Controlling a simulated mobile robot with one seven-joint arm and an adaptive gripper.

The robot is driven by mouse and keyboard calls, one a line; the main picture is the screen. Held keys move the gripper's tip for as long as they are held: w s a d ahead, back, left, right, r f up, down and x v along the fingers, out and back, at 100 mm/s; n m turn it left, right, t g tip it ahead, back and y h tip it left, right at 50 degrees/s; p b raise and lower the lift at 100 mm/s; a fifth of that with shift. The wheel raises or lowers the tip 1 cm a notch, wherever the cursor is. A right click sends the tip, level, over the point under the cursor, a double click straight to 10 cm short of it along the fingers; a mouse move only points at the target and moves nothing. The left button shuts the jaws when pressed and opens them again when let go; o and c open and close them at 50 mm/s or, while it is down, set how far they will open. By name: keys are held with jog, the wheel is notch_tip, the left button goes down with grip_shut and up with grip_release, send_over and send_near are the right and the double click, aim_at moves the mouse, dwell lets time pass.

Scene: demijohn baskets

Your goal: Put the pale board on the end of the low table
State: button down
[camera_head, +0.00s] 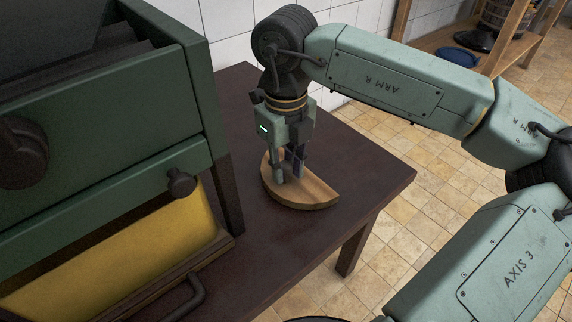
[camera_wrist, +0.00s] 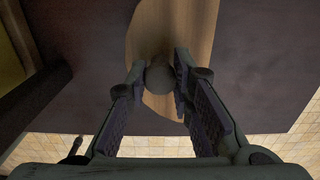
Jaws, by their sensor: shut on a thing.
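The pale board (camera_head: 312,187) is a half-round piece of light wood with a round knob. It lies flat on, or very close above, the dark low table (camera_head: 375,180), near its right end; I cannot tell whether a small gap is left. My gripper (camera_head: 289,174) points straight down over the board and is shut on its knob. In the wrist view, the knob (camera_wrist: 160,78) sits between the two fingers of my gripper (camera_wrist: 165,80), with the board (camera_wrist: 172,30) beneath. The fingers hide part of the board in the head view.
A green machine (camera_head: 110,150) with a yellow panel (camera_head: 120,260) and a dark side knob (camera_head: 181,182) stands on the table left of the board. Bare tabletop lies around the board. A wooden shelf (camera_head: 470,60) with a blue dish (camera_head: 460,54) stands at the back right.

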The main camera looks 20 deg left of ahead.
aim_at(286, 164)
jog(key=shift+f, duration=0.15)
jog(key=c, duration=1.4)
grip_release()
notch_tip(286, 164, up, 12)
jog(key=shift+r+p, duration=0.2)
jog(key=shift+p, duration=0.95)
